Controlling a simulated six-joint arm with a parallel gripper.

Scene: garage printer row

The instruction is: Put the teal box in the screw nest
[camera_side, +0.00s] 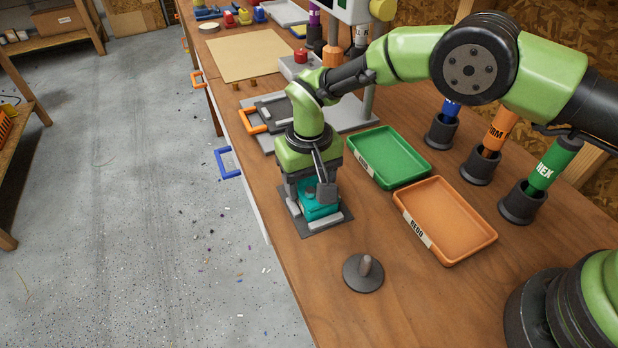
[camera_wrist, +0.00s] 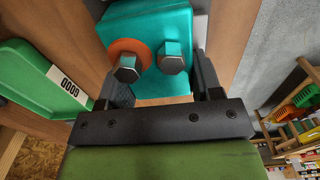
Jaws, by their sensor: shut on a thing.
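The teal box (camera_side: 318,209) is low down between pale rails on a dark square plate (camera_side: 309,230), which looks like the screw nest, near the table's front edge. I cannot tell whether the box rests on the plate or hangs just above it. My gripper (camera_side: 317,192) points down from above and is shut on the box. In the wrist view, the teal box (camera_wrist: 150,32) lies between the two fingers of my gripper (camera_wrist: 163,78). Two hex bolts show on it, one over an orange washer (camera_wrist: 122,52). The gripper hides much of the box from the side.
A green tray (camera_side: 427,171) and an orange tray (camera_side: 489,238) lie to the right. A dark round base with a peg (camera_side: 363,275) stands in front. Several drivers stand in dark cups (camera_side: 521,207) at the right.

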